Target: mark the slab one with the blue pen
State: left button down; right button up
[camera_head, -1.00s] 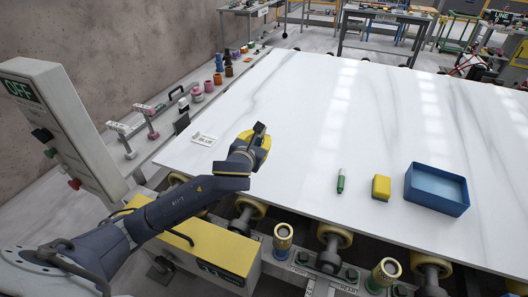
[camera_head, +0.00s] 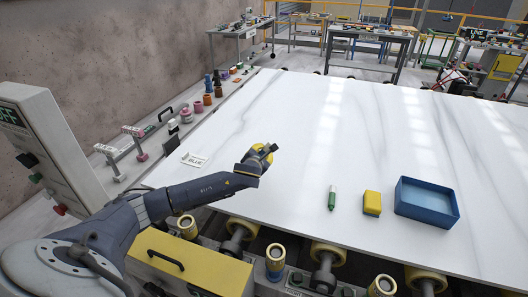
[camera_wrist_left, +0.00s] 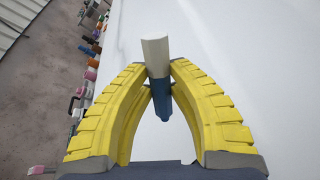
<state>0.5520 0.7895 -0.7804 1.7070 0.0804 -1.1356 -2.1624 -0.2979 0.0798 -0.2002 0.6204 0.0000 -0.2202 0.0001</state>
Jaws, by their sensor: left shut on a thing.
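The white marble slab (camera_head: 300,140) lies flat on the rollers. My left gripper (camera_head: 264,153) is over the left part of the slab. In the left wrist view its yellow fingers (camera_wrist_left: 160,85) are shut on the blue pen (camera_wrist_left: 161,95), which has a white upper part and a blue lower part with a narrow tip. The pen is mostly hidden in the head view. I cannot tell whether its tip touches the slab. A label card (camera_head: 194,159) lies on the slab's left side. My right gripper is not in view.
Coloured bottles and jars stand along a ledge (camera_head: 186,115) at the left. A grey control post (camera_head: 50,140) stands near left.

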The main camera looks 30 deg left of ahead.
pick_arm(q)
jog(key=shift+f, duration=2.5)
jog(key=shift+f, duration=0.65)
dwell(0.5)
jog(key=shift+w+d, duration=0.95)
jog(key=shift+d, duration=0.25)
dwell(3.2)
